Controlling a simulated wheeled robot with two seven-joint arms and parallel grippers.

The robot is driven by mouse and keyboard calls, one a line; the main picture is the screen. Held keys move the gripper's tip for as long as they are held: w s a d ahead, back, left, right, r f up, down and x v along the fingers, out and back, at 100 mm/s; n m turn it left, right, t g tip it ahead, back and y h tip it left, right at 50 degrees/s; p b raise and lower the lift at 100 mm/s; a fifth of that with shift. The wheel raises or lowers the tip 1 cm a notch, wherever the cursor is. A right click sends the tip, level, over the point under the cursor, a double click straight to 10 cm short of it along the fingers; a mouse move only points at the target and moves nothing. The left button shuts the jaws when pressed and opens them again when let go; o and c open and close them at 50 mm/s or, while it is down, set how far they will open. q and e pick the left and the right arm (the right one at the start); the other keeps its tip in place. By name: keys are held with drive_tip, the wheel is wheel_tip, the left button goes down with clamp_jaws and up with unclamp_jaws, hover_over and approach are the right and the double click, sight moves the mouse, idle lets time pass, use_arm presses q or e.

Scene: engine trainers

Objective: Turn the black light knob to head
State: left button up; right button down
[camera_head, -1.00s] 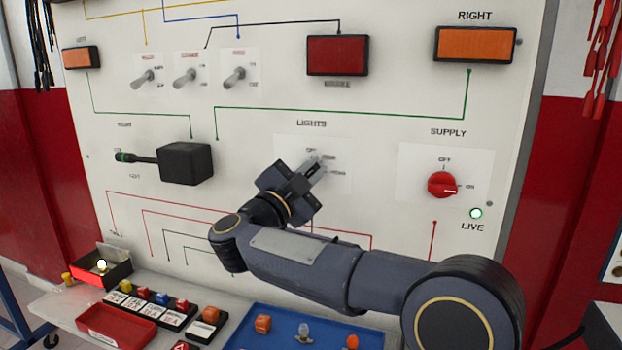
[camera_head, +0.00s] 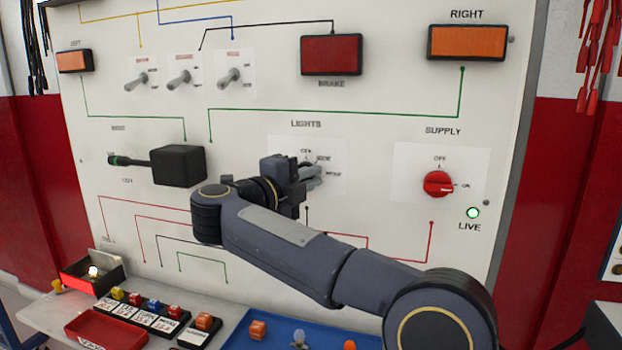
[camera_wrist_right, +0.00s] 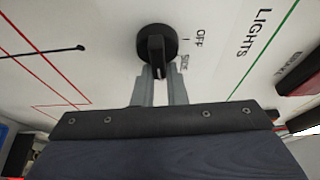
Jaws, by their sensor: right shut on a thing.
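The black light knob (camera_wrist_right: 157,45) shows in the right wrist view, on the white panel beside the OFF and SIDE marks. My right gripper (camera_wrist_right: 158,75) is shut on the knob's grip bar, one finger on each side. In the head view the right gripper (camera_head: 312,174) is at the LIGHTS plate (camera_head: 335,152) and hides the knob. OFF, SIDE and HEAD marks stand above and right of the fingers there. The knob's exact setting is hard to read. My left gripper is not in view.
A red supply knob (camera_head: 438,184) and a lit green LIVE lamp (camera_head: 473,212) are right of the LIGHTS plate. A black stalk switch (camera_head: 178,166) is to the left. Below are a blue tray (camera_head: 240,338) and a red tray (camera_head: 100,328) on a bench.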

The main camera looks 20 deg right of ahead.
drive_tip(key=shift+w+a, duration=0.15)
drive_tip(key=shift+a, duration=0.1)
idle(0.3)
drive_tip(key=c, duration=1.5)
unclamp_jaws()
drive_tip(key=shift+c, duration=0.2)
drive_tip(key=shift+o, duration=0.4)
drive_tip(key=shift+w+a+f, duration=0.1)
drive_tip(key=shift+w, duration=0.1)
drive_tip(key=v, duration=0.7)
drive_tip(key=shift+s+a, duration=0.2)
drive_tip(key=shift+s, duration=0.15)
